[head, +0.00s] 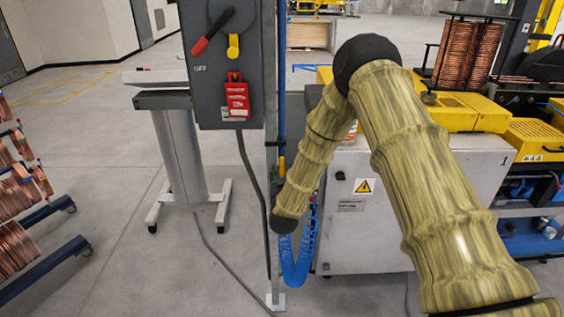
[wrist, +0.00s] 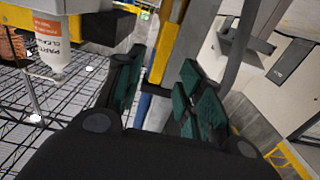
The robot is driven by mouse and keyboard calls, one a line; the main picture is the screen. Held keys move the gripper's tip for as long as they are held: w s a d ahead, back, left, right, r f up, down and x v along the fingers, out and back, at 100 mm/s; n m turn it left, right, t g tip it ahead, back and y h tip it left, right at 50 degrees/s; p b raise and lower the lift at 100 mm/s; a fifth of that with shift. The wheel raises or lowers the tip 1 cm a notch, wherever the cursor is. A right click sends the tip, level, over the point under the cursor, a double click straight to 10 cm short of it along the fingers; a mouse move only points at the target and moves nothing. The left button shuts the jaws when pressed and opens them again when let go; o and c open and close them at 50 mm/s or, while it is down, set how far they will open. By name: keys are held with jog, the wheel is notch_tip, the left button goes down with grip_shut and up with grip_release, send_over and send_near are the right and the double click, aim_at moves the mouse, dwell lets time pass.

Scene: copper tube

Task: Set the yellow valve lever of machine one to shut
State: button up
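The yellow valve lever (head: 281,167) is a small upright piece on the thin post with the blue air line, left of the white machine cabinet marked 1 (head: 375,215). In the wrist view a long yellow bar (wrist: 164,50), apparently this lever, lies beyond and between the fingertips. My gripper (wrist: 160,78) is open, with green pads on both fingers and a gap between them. I cannot tell whether a pad touches the lever. In the head view my forearm hangs beside the post, and the gripper fingers are hidden.
A grey switch box (head: 220,75) with a red handle, a yellow knob and a red tag is above left. A blue coiled hose (head: 300,255) hangs below my wrist. A wire rack (wrist: 60,110) and a white bottle (wrist: 52,45) show in the wrist view.

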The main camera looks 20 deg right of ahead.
aim_at(282, 166)
jog(key=shift+p+x, duration=1)
jog(key=shift+x, duration=1.85)
jog(key=shift+f, duration=0.1)
grip_shut()
